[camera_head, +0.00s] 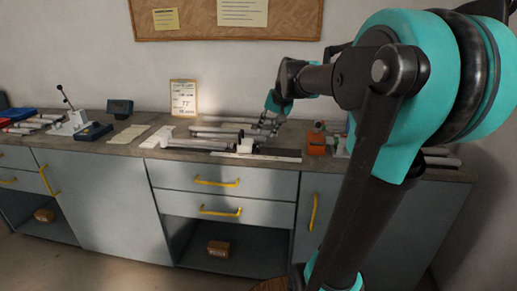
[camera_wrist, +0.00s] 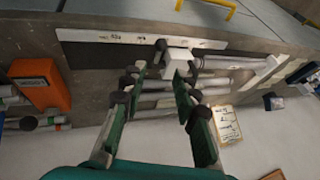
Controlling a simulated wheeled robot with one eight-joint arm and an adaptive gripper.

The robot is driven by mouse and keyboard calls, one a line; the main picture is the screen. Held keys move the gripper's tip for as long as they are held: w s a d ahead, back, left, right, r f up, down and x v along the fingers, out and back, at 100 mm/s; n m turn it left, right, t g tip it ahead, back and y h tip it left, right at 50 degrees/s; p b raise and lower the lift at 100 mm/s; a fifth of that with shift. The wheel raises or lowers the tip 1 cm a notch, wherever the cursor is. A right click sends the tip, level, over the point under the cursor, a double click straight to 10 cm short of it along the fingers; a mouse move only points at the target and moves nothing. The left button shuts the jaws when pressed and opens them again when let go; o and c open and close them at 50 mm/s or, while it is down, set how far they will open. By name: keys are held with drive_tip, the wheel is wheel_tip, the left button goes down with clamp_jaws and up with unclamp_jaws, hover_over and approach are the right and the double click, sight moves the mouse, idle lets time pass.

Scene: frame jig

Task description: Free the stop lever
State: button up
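A small white block (camera_head: 245,146) sits at the end of grey tubes, beside a dark strip with a pale marked edge (camera_head: 275,154). It also shows in the wrist view (camera_wrist: 178,61); I cannot tell whether it is the stop lever. My gripper (camera_head: 269,124) is above the bench, a little right of the block. In the wrist view its green fingers (camera_wrist: 176,57) are apart, with the block showing between the dark tips. I see nothing held, and cannot tell whether the tips touch the block. At left, a white fixture (camera_head: 70,124) carries an upright lever with a black knob (camera_head: 60,88).
Several grey tubes (camera_head: 215,134) lie behind the block. An orange block (camera_head: 316,143) stands to the right. A sign card (camera_head: 183,97) stands against the wall. Dark boxes (camera_head: 94,131) and pale flat pieces (camera_head: 129,134) lie at left. Drawers with yellow handles (camera_head: 218,182) are below.

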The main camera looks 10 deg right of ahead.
drive_tip(key=x, duration=1.2)
drive_tip(key=shift+c, duration=0.4)
clamp_jaws()
